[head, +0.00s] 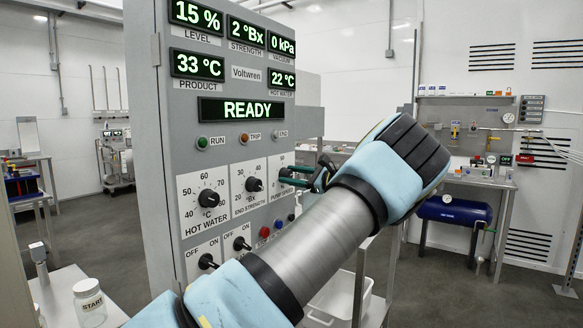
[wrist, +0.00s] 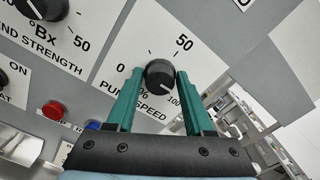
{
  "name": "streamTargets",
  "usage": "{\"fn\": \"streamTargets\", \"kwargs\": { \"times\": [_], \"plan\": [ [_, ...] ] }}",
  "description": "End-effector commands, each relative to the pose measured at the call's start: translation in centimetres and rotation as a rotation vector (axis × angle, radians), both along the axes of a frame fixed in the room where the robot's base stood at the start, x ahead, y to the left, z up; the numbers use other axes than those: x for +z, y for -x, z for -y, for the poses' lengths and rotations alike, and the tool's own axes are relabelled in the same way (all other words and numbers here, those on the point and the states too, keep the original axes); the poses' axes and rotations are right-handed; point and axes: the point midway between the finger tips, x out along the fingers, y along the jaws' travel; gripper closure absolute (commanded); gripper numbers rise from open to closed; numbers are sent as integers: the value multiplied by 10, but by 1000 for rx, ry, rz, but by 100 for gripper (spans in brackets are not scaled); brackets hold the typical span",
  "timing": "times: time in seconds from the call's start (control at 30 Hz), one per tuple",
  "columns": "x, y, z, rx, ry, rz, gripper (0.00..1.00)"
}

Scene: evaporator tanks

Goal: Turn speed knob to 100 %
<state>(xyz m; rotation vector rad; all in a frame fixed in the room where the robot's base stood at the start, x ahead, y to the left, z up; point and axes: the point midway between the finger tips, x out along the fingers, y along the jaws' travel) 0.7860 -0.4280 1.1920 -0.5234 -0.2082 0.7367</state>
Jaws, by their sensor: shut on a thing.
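The black pump speed knob (wrist: 160,74) is on a white plate marked 0, 50 and 100 % in the wrist view. Its light pointer mark faces the lower right, towards the 100 label. My gripper (wrist: 159,76) has its two green fingers on either side of the knob, shut on it. In the head view my gripper (head: 289,176) reaches the pump speed plate (head: 281,187) from the right. The gripper and arm hide most of the knob and scale there.
The grey panel (head: 165,130) also carries the hot water knob (head: 209,198) and end strength knob (head: 254,184). Below are ON/OFF switches, a red button (wrist: 53,110) and a blue button (wrist: 93,126). The display (head: 248,109) reads READY.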

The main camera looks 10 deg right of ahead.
Motion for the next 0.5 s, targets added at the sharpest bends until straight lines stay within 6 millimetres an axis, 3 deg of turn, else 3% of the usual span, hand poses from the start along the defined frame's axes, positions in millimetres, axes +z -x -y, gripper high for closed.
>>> {"fn": "streamTargets", "kwargs": {
  "times": [0.5],
  "plan": [
    [3, -1, 1, 0, -306, -290, 100]
  ]
}}
